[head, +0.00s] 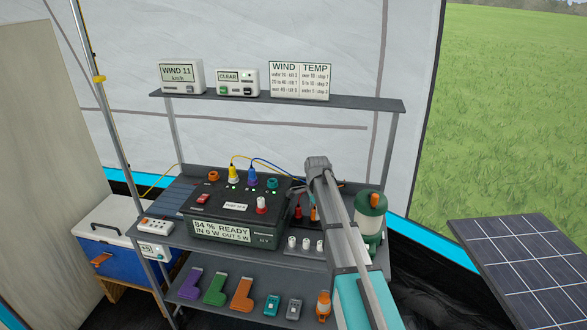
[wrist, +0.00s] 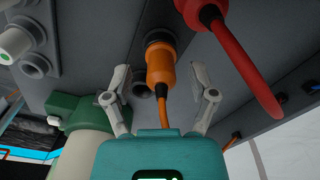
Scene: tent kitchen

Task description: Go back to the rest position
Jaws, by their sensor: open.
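My gripper (wrist: 160,75) is open in the wrist view, one finger on each side of an orange plug (wrist: 160,68). Gaps show between both fingers and the plug. The plug sits at a dark round socket, and its orange cable runs down behind the teal gripper body. In the head view my arm reaches up in front of the shelf, right of the black power station (head: 225,235); the fingers cannot be made out there.
A red plug (wrist: 212,28) with a thick cable is close right of my gripper. A green-and-white lantern (head: 370,220) stands right of my arm. The shelf (head: 300,100) overhangs with instruments. A solar panel (head: 525,265) and blue cooler (head: 100,245) flank the rack.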

